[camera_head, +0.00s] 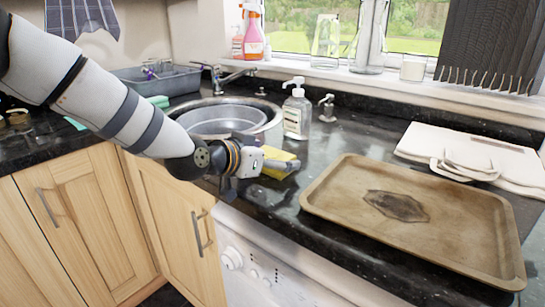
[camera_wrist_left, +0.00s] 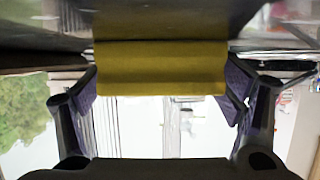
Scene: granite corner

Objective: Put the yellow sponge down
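The yellow sponge (camera_head: 276,156) shows in the head view at the counter's front edge, right of the sink, partly hidden behind my left gripper (camera_head: 284,164). In the left wrist view the sponge (camera_wrist_left: 160,68) spans the gap between the two fingers of my left gripper (camera_wrist_left: 163,85), with a finger against each end. The gripper is shut on it. The sponge is low, close to the dark worktop; whether it touches the surface I cannot tell. My right gripper is not in view.
A brown tray (camera_head: 335,205) lies on the black worktop to the right. A soap bottle (camera_head: 297,110) and the round sink (camera_head: 262,128) are behind the sponge. Folded cloths (camera_head: 480,155) lie at the back right. A narrow strip of worktop (camera_head: 325,150) between sponge and tray is clear.

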